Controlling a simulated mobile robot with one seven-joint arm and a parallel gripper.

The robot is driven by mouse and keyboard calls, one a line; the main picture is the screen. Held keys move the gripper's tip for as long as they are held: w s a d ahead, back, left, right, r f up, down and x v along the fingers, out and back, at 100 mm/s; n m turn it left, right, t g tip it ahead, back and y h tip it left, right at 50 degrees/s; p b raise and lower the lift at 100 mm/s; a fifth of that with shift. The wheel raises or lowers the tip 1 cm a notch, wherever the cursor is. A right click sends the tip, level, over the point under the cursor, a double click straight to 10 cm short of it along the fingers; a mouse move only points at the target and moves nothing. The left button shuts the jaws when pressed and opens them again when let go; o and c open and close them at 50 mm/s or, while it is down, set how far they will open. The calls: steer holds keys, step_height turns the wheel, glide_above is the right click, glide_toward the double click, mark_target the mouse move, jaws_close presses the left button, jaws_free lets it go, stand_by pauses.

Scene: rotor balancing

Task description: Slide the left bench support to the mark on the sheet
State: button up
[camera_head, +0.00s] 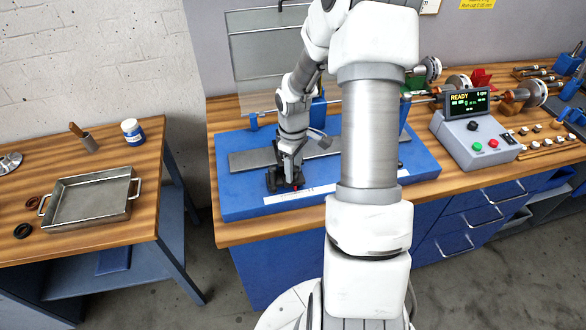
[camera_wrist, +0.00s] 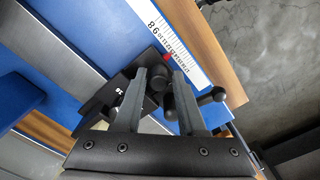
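The left bench support shows as a dark foot (camera_head: 273,181) at the front left of the blue bench bed in the head view. The wrist view shows its black base (camera_wrist: 96,106) marked 28. A red pointer (camera_wrist: 166,57) lies at the edge of the white scale sheet (camera_wrist: 178,45); the sheet also shows in the head view (camera_head: 315,191). My gripper (camera_head: 289,181) is down at the foot. In the wrist view its fingers (camera_wrist: 165,76) stand on both sides of a black knob (camera_wrist: 158,80). Whether they grip it is unclear. The target mark cannot be made out.
A grey rail (camera_head: 250,159) runs along the blue bed (camera_head: 228,196). A control box reading READY (camera_head: 478,135) stands at the right. A metal tray (camera_head: 88,199) and a jar (camera_head: 132,132) are on the left table. My arm hides the bed's middle.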

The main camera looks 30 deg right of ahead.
step_height(320, 180, up, 17)
steer(key=shift+r, duration=0.2)
stand_by(0.4)
